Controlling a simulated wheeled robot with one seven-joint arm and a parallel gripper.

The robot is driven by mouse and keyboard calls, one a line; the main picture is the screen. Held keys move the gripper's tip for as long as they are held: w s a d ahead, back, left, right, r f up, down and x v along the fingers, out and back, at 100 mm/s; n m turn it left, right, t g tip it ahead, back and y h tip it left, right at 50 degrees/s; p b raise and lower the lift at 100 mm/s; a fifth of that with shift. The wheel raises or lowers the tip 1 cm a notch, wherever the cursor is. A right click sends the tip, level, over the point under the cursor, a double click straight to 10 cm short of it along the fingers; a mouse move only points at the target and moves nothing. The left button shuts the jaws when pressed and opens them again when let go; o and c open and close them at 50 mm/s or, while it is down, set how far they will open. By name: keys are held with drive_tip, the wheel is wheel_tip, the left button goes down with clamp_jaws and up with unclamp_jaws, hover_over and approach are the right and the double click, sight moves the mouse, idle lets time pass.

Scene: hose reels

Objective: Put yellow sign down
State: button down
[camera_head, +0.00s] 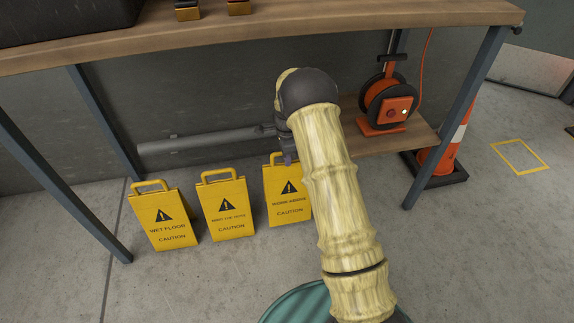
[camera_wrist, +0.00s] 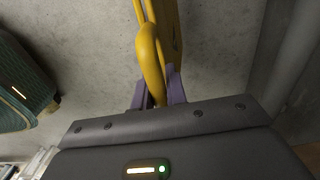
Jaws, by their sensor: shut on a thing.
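Three yellow caution signs stand side by side on the concrete floor under the wooden workbench. My gripper (camera_head: 288,158) is at the top of the rightmost yellow sign (camera_head: 290,203), partly hidden by my arm. In the wrist view my gripper (camera_wrist: 159,92) is shut on the yellow sign's handle (camera_wrist: 149,58), with a purple finger on each side. The sign looks upright, with its base at or close to the floor; I cannot tell if it touches. The middle sign (camera_head: 228,212) and the left sign (camera_head: 165,222) stand to its left.
The workbench (camera_head: 250,32) spans above, with blue-grey legs. An orange hose reel (camera_head: 390,100) sits on a lower wooden shelf (camera_head: 412,140) at right. A traffic cone (camera_head: 446,150) stands beyond it.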

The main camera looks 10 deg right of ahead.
wheel_tip(320, 180, down, 4)
drive_tip(key=shift+r+b, duration=0.15)
drive_tip(key=shift+b, duration=0.9)
drive_tip(key=shift+r, duration=0.1)
drive_tip(key=c, duration=1.4)
unclamp_jaws()
wheel_tip(320, 180, up, 12)
drive_tip(key=p, duration=0.6)
